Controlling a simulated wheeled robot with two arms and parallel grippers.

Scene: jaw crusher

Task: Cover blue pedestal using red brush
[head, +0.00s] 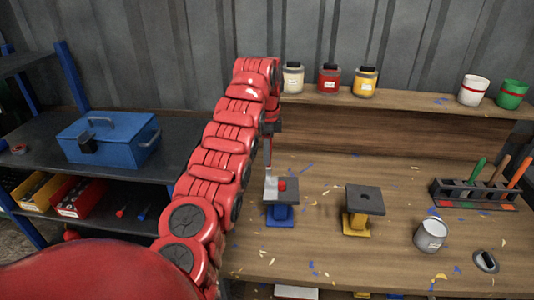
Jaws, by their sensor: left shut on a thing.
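The blue pedestal (279,215) stands on the wooden bench, with a dark square top plate. A small red piece (282,184) sits on that plate, and a light grey patch shows at the plate's left edge. My left gripper (270,126) is above the pedestal, shut on a thin upright thing, likely the red brush (268,152). Its lower end reaches down near the plate's back left; I cannot tell whether it touches. My own red arm hides part of the gripper and bench. My right gripper is not in view.
A yellow pedestal (358,222) stands to the right. Beyond it are an open can (430,235), a lid (486,261) and a brush rack (470,194). Jars (329,80) and pots (473,90) line the back shelf. A blue toolbox (108,137) is on the left shelf.

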